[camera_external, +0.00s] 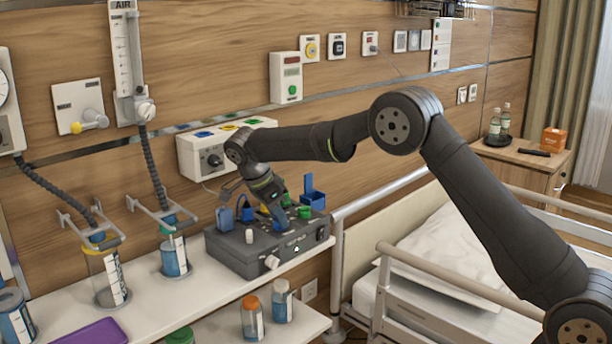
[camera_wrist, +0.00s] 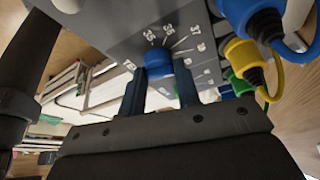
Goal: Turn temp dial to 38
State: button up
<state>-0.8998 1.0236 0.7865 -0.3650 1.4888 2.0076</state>
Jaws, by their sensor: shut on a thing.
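A grey control box (camera_external: 228,252) sits on the white shelf at the wall. In the wrist view its grey panel (camera_wrist: 118,42) carries a blue dial (camera_wrist: 158,62) with white numbers and tick lines around it, among them 35, 36 and 37. My gripper (camera_wrist: 160,84) has one finger on each side of the blue dial and is shut on it. In the external view my gripper (camera_external: 277,213) reaches down onto the top of the box and largely hides the dial. The dial's pointer mark is not clear, so I cannot tell its setting.
Blue, yellow and green plugs with cables (camera_wrist: 240,50) crowd the panel right of the dial. Suction jars (camera_external: 105,278) stand left of the box. A bed rail (camera_external: 375,195) is close on the right. A white wall unit (camera_external: 192,158) hangs behind.

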jog(key=o, duration=1)
jog(key=shift+c, duration=0.2)
jog(key=v, duration=1.7)
jog(key=shift+r, duration=0.2)
jog(key=x, duration=1.7)
jog(key=shift+f, duration=0.25)
jog(key=shift+r, duration=0.1)
